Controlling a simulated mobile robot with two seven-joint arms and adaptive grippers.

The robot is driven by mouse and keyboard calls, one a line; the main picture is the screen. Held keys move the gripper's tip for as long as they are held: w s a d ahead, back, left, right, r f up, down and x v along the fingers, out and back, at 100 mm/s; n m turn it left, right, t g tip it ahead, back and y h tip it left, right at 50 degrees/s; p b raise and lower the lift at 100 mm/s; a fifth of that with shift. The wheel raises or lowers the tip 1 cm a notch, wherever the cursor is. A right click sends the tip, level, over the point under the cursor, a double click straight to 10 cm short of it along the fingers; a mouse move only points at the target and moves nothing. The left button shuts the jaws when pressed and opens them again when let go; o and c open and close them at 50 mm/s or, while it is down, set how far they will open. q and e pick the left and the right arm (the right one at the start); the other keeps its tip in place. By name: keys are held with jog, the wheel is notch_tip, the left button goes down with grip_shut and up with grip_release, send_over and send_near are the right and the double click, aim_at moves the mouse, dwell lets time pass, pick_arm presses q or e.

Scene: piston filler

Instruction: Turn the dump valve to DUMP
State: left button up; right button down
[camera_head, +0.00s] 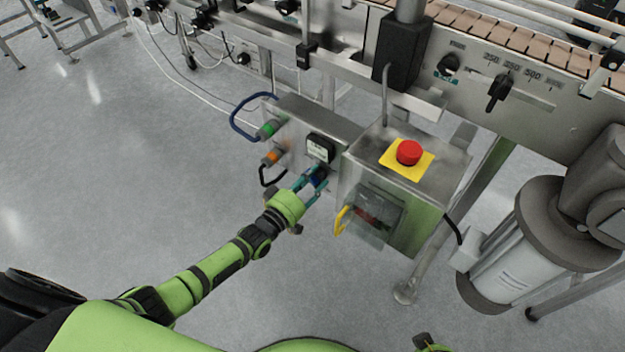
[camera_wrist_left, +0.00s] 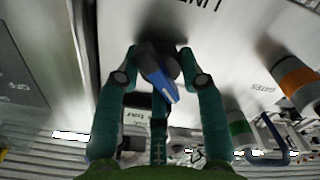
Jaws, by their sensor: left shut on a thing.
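The valve handle, a dark knob with a blue pointer (camera_wrist_left: 160,86), sits on the front of a steel panel; I take it to be the dump valve. An upside-down label, partly cut off, seems to read LINE above it in the left wrist view. There the blue pointer is toward the lower right. My left gripper (camera_wrist_left: 158,62) has its teal fingers on both sides of the knob, shut on it. In the head view the left gripper (camera_head: 314,182) reaches the panel below a small gauge and largely hides the handle. My right gripper does not show clearly.
A green connector (camera_head: 267,130) and an orange connector (camera_head: 272,157) are left of the gauge (camera_head: 320,148). To the right is a steel box with a red emergency button (camera_head: 409,152) and a yellow handle (camera_head: 341,219). A large motor (camera_head: 520,235) stands at right.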

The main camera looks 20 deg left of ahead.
pick_arm(q)
jog(key=shift+w+r+n, duration=0.1)
jog(key=shift+n, duration=0.3)
jog(key=o, duration=1.1)
jog(key=shift+o, duration=0.2)
jog(key=shift+s+a, duration=0.1)
jog(key=shift+s, duration=0.1)
jog(key=v, duration=1.1)
jog(key=shift+s, duration=0.35)
jog(key=shift+a, duration=0.1)
